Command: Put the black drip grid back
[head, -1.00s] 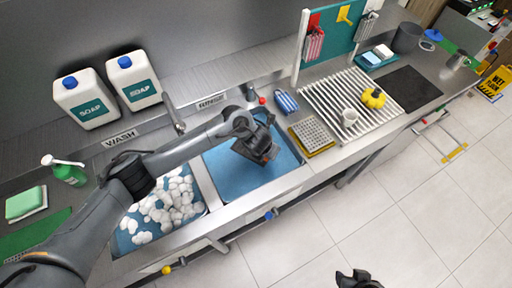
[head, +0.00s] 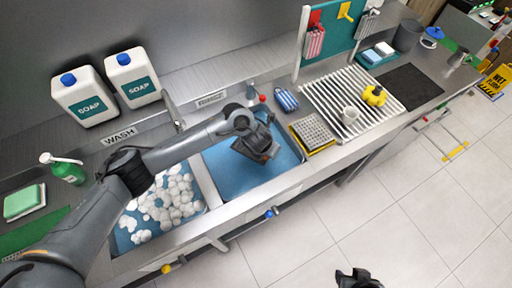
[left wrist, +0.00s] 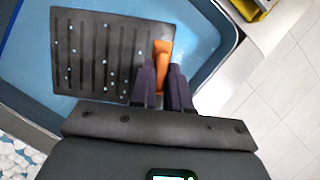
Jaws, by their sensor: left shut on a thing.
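The black drip grid (left wrist: 92,55) is a dark slotted plate with small light blue specks on it and an orange part (left wrist: 161,54) at one edge. My left gripper (left wrist: 163,80) is shut on the grid at that orange part. In the head view the grid (head: 262,152) is over the blue-lined sink basin (head: 232,178), partly hidden by my left gripper (head: 259,137). I cannot tell how high above the basin it is. My right gripper (head: 357,279) shows dark at the bottom edge, over the floor; its jaw state is unclear.
A foam-filled basin (head: 187,222) is to the left. A black mat (head: 411,87) lies farther right.

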